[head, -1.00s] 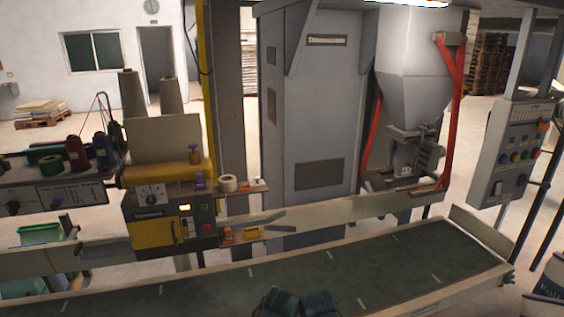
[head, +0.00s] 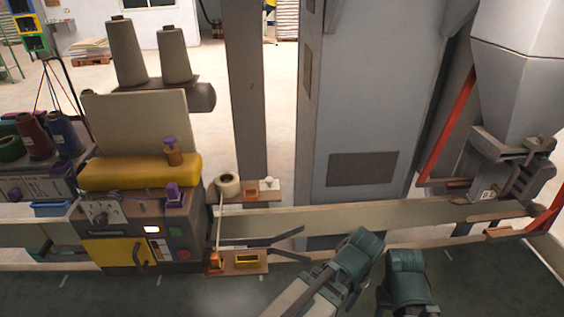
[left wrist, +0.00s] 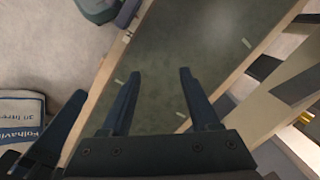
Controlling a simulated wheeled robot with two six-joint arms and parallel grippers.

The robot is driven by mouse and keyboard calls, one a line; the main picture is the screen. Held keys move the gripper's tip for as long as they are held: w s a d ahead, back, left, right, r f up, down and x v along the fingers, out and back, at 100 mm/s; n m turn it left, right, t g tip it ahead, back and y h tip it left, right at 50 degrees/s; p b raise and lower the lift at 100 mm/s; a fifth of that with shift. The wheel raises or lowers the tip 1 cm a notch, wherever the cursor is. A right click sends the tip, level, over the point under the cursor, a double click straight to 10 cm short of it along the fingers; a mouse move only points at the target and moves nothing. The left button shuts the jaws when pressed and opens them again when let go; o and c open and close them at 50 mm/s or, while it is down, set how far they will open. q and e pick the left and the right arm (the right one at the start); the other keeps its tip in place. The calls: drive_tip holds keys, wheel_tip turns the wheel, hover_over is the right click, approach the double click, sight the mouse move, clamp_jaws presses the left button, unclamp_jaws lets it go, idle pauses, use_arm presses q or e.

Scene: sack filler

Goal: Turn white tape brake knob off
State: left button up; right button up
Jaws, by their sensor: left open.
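In the head view a white tape roll (head: 228,185) sits on a small ledge at the right of the yellow and grey machine. A small white knob (head: 268,183) stands on the same ledge, right of an orange block (head: 250,191). It appears to be the tape brake knob; its exact setting is too small to read. My left gripper (left wrist: 159,76) shows in the left wrist view, open and empty above the dark conveyor belt (left wrist: 160,105), away from the knob.
The machine front (head: 140,245) has a dial (head: 100,213), buttons and purple knobs. A lower bracket (head: 240,268) holds orange and yellow parts. Metal guide arms (head: 275,240) jut out right of it. A grey cabinet (head: 350,110) stands behind. A printed sack (left wrist: 22,118) lies beside the belt.

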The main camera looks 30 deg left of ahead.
use_arm(q)
drive_tip(key=w+a+r+p, duration=0.3)
drive_tip(key=w+r+p, duration=0.25)
drive_tip(key=r, duration=0.25)
wheel_tip(320, 180, up, 26)
drive_tip(key=n+h+p, duration=0.1)
drive_tip(key=n+p, duration=0.3)
drive_tip(key=p, duration=2.2)
hover_over(269, 179)
use_arm(e)
wheel_tip(269, 179, up, 34)
use_arm(q)
wheel_tip(269, 179, down, 14)
drive_tip(key=b, duration=1.3)
drive_tip(key=shift+f+b, duration=0.15)
drive_tip(key=shift+b, duration=0.15)
use_arm(e)
wheel_tip(269, 179, down, 14)
use_arm(q)
clamp_jaws()
